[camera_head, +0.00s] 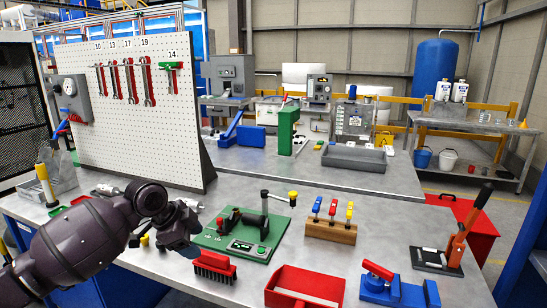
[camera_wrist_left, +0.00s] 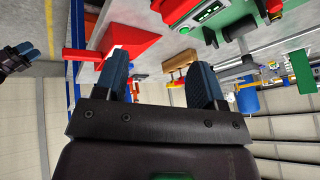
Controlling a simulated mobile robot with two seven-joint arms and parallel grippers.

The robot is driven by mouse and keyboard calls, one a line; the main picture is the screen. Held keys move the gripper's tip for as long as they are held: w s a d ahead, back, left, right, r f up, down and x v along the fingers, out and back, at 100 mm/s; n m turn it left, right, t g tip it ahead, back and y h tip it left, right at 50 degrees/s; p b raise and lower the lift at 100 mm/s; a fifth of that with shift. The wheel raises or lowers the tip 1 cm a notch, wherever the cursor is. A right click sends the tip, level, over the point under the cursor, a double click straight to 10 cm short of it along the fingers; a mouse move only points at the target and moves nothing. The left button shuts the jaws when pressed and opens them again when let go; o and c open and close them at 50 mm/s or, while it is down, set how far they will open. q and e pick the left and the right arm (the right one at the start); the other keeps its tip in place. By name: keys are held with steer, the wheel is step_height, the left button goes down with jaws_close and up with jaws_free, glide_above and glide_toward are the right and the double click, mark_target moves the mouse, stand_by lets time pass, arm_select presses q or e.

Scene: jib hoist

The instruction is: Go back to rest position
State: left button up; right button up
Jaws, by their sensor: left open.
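My left gripper (camera_head: 190,228) is over the front left of the grey bench, beside the green fixture board (camera_head: 240,232) and above and left of the red brush (camera_head: 214,266). In the left wrist view its two blue fingers (camera_wrist_left: 162,82) stand apart with nothing between them. The camera is strongly tilted, and the bench shows along the top. What looks like my right gripper (camera_wrist_left: 20,55) shows at the left edge of the left wrist view, away from the bench. It is too small to tell whether it is open. It does not show in the head view.
A red tray (camera_head: 305,288), a blue clamp (camera_head: 398,290), a wooden block with coloured-handled tools (camera_head: 331,230) and a lever fixture (camera_head: 440,260) stand on the bench. A white pegboard (camera_head: 130,130) with wrenches rises behind my left arm.

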arm_select(q)
steer(key=s+a+f+n+t+y, duration=0.1)
steer(key=s+a+f+n+t, duration=0.1)
steer(key=s+f+n+t, duration=0.3)
steer(key=s+a+f+n+t+y, duration=0.2)
steer(key=s+f+n+t, duration=0.3)
steer(key=s+f, duration=0.9)
steer(key=s+a+n, duration=0.1)
steer(key=n, duration=0.2)
steer(key=shift+s+a+t, duration=0.3)
steer(key=s+a+f+n+g, duration=0.1)
steer(key=s+f, duration=0.2)
steer(key=s, duration=0.2)
steer(key=s+a+f+n+g+y, duration=0.1)
steer(key=s+f, duration=0.2)
steer(key=s, duration=0.2)
steer(key=s+f+g+y, duration=0.1)
steer(key=s+f, duration=0.2)
steer(key=s, duration=0.1)
steer(key=shift+s+a+f+n, duration=0.1)
steer(key=shift+s+a+n, duration=0.3)
steer(key=shift+c, duration=0.3)
